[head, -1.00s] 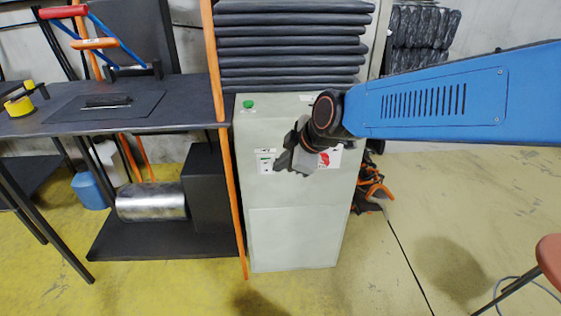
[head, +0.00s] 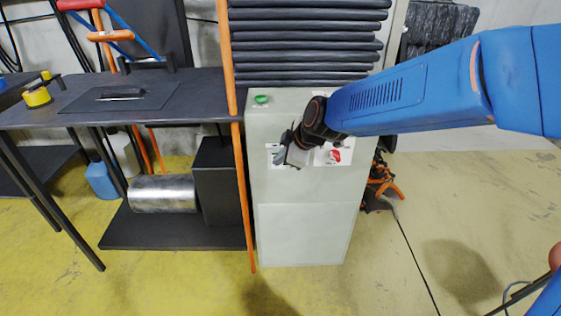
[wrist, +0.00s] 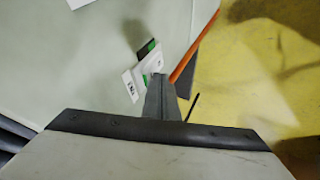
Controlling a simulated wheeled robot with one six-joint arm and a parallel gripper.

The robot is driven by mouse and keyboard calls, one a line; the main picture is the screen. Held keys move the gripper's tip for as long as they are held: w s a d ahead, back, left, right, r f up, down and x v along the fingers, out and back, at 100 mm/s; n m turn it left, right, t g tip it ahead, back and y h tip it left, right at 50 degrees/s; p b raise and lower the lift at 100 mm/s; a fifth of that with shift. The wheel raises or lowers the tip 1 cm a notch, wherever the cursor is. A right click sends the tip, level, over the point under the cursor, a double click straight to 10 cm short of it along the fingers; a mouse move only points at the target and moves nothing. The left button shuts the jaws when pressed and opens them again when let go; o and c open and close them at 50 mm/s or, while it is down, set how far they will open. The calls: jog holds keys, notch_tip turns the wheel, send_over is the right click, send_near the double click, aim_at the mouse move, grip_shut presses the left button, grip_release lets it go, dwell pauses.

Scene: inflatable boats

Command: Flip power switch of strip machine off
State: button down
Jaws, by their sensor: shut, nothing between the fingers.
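The strip machine is a pale grey-green cabinet (head: 305,235) in the middle of the head view. Its front has a white plate on the left (head: 271,150), partly hidden by my gripper, and a white plate with a red knob (head: 335,157) on the right. In the wrist view a white switch housing with green and black parts (wrist: 152,58) stands out from the panel beside a white label (wrist: 130,86). My gripper (head: 284,158) is shut and empty at the left plate. In the wrist view its fingertips (wrist: 158,80) are at the housing; contact is unclear.
A green button (head: 261,99) is on the cabinet's top. An orange post (head: 239,190) stands close along its left side, by a dark workbench (head: 190,98). Black ribbed rolls (head: 300,45) are behind. The yellow floor in front is clear.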

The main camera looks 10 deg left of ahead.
jog(key=shift+w+a+r, duration=0.1)
jog(key=shift+w+r, duration=0.05)
jog(key=shift+w, duration=0.2)
dwell(0.3)
jog(key=shift+r, duration=0.8)
jog(key=shift+s, duration=0.1)
